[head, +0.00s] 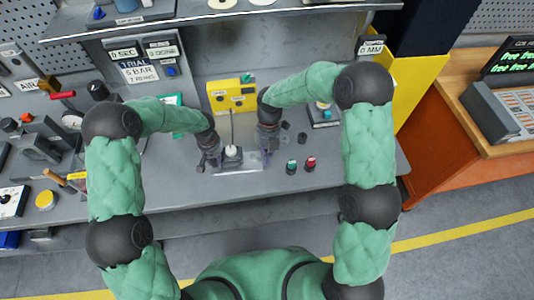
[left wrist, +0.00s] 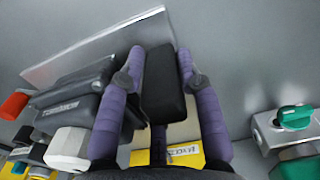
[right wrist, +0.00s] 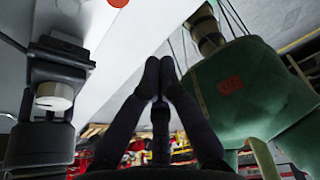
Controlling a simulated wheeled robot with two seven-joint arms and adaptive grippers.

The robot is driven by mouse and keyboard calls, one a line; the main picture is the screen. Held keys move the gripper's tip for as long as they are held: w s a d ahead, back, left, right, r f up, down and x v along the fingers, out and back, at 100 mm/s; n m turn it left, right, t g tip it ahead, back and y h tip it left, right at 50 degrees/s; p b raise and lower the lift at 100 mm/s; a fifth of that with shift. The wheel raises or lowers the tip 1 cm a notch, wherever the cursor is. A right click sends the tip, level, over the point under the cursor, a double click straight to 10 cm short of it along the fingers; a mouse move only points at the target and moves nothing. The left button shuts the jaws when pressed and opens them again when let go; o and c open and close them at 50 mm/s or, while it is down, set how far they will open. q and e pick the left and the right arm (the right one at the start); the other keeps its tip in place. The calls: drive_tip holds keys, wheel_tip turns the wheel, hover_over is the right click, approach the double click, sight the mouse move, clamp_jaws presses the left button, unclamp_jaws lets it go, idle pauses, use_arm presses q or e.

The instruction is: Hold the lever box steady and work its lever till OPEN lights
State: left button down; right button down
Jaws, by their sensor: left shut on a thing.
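The lever box (head: 232,157) is a dark block with a white round top, on a flat plate on the bench. A thin upright rod (head: 232,127) shows above it. In the left wrist view its dark lettered body (left wrist: 75,108) and white cylinder (left wrist: 68,145) lie left of the fingers. My left gripper (head: 212,158) is shut on a black block (left wrist: 165,85) at the lever box; whether they are joined is unclear. My right gripper (head: 268,155) is to its right, its fingertips (right wrist: 160,65) together with nothing clear between. The white cylinder (right wrist: 54,96) is off to the left there. No lit OPEN is readable.
A yellow box (head: 228,96) stands behind the lever box. A green-knobbed part (left wrist: 292,116) lies to the right in the left wrist view. Green and red buttons (head: 301,164) sit on the bench at right. The bench front is clear.

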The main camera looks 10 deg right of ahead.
sight(260, 158)
drive_tip(key=x, duration=0.6)
drive_tip(key=shift+s+f, duration=0.1)
drive_tip(key=shift+f, duration=0.2)
drive_tip(key=shift+w+d, duration=0.2)
drive_tip(key=shift+w, duration=0.4)
drive_tip(key=shift+w+d, duration=0.15)
drive_tip(key=shift+w, duration=0.45)
drive_tip(key=shift+w+d+r, duration=0.1)
drive_tip(key=shift+w+d, duration=0.15)
drive_tip(key=shift+w, duration=0.5)
drive_tip(key=shift+w+d, duration=0.9)
drive_tip(key=shift+w, duration=0.1)
